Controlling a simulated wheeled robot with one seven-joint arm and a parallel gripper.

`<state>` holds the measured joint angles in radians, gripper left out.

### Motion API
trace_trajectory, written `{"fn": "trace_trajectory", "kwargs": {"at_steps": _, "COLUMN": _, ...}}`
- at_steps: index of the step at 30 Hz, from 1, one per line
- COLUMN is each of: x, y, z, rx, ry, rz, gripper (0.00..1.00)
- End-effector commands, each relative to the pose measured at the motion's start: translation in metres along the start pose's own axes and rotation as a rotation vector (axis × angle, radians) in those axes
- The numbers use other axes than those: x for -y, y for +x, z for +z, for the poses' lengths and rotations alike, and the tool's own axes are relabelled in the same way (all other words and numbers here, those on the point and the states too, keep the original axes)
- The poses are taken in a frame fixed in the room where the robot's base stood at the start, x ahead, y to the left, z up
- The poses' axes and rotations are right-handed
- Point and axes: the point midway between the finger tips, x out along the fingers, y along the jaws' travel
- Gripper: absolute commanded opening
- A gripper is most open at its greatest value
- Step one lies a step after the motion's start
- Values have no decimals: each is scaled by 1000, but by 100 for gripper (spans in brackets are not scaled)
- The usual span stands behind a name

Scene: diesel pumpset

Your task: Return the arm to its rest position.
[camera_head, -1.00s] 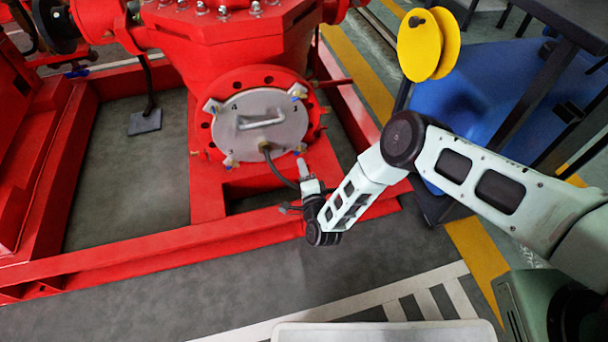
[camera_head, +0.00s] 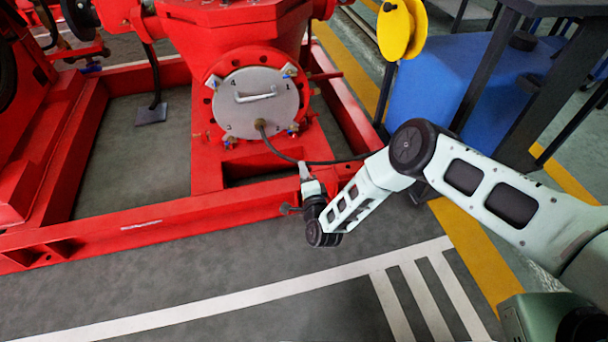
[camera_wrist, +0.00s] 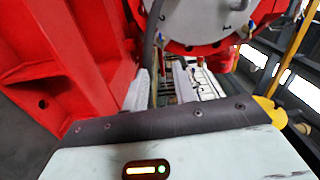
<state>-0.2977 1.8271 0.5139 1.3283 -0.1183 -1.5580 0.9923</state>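My arm (camera_head: 385,172) reaches in from the right, bent at the elbow, in the head view. My gripper (camera_head: 304,170) is at its end, low in front of the red machine's base frame. In the wrist view, the two pale fingers of my gripper (camera_wrist: 163,82) stand apart with a gap between them and nothing seen held. A dark cable (camera_head: 276,151) runs from the round grey cover plate (camera_head: 256,102) and passes behind the gripper and arm in the head view. Whether it touches them, I cannot tell.
The red machine frame (camera_head: 150,226) is close to my gripper. A blue box (camera_head: 440,85), a yellow disc reel (camera_head: 396,30) and a dark table (camera_head: 480,75) stand behind my arm. The grey floor with white lines (camera_head: 250,300) is clear in front.

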Motion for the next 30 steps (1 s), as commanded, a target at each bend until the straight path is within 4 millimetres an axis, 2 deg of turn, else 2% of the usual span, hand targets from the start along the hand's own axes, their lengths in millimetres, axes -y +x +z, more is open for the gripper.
{"fn": "trace_trajectory", "kwargs": {"at_steps": 12, "x": 0, "y": 0, "z": 0, "rx": 0, "ry": 0, "rz": 0, "gripper": 27}}
{"fn": "trace_trajectory", "kwargs": {"at_steps": 16, "x": 12, "y": 8, "z": 6, "rx": 28, "ry": -15, "rz": 13, "gripper": 27}}
{"fn": "trace_trajectory", "kwargs": {"at_steps": 20, "x": 47, "y": 26, "z": 25, "rx": 124, "ry": -77, "rz": 64, "gripper": 27}}
{"fn": "trace_trajectory", "kwargs": {"at_steps": 24, "x": 99, "y": 38, "z": 52, "rx": 283, "ry": -196, "rz": 146, "gripper": 27}}
{"fn": "trace_trajectory", "kwargs": {"at_steps": 27, "x": 134, "y": 35, "z": 67, "rx": 399, "ry": -297, "rz": 201, "gripper": 27}}
{"fn": "trace_trajectory", "kwargs": {"at_steps": 30, "x": 168, "y": 23, "z": 78, "rx": 511, "ry": -403, "rz": 255, "gripper": 27}}
